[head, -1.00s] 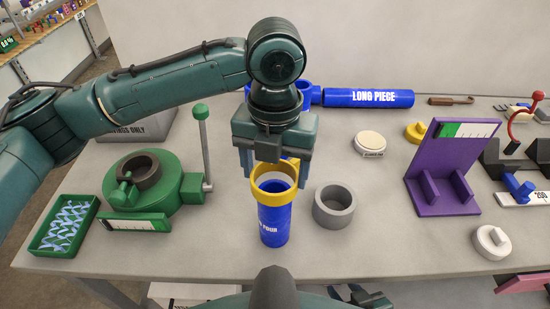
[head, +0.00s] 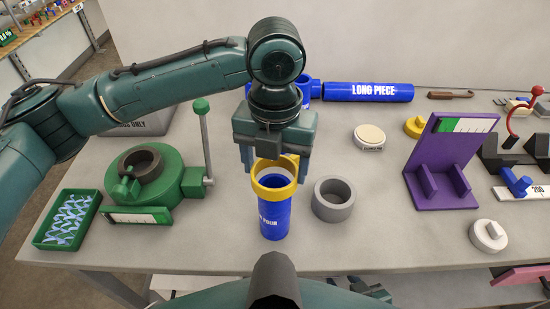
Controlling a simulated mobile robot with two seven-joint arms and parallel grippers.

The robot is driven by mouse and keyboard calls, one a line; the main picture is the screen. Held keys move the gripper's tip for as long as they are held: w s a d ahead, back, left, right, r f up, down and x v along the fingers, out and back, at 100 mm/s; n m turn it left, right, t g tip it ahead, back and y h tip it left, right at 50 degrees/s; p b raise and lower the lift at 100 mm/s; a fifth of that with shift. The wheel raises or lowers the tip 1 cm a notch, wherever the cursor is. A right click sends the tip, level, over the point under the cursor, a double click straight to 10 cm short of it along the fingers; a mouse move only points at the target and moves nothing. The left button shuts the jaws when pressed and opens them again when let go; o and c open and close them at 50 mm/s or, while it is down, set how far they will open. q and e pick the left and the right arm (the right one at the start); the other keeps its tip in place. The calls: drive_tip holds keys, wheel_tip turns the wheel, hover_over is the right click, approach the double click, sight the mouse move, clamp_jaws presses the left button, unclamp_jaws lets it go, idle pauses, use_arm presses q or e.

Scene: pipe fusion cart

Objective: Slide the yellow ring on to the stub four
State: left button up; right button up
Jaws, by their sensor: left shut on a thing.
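The yellow ring (head: 273,195) is at the top of the blue stub four (head: 273,221), which stands upright near the table's front edge. The stub's blue mouth shows inside the ring; how far the ring encloses it is hard to tell. My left gripper (head: 275,165) is above and behind, pointing down, shut on the ring's far side; the contact is partly hidden by the ring. My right gripper (head: 370,290) seems to show as a dark piece below the table's front edge, its fingers unclear.
A grey ring (head: 333,213) lies close right of the stub. A green clamp with a lever (head: 150,190) and a green tray (head: 42,238) stand left. The blue long piece (head: 368,92) lies behind. A purple stand (head: 440,175) and white cap (head: 490,236) are right.

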sight(275, 186)
use_arm(q)
drive_tip(key=shift+f+b, duration=0.75)
drive_tip(key=shift+f, duration=2.35)
use_arm(e)
drive_tip(key=shift+f, duration=0.65)
use_arm(q)
drive_tip(key=o, duration=1)
drive_tip(key=shift+o, duration=0.2)
drive_tip(key=shift+r, duration=0.1)
wheel_tip(275, 186, up, 13)
drive_tip(key=shift+b, duration=0.4)
use_arm(e)
drive_tip(key=shift+a, duration=0.15)
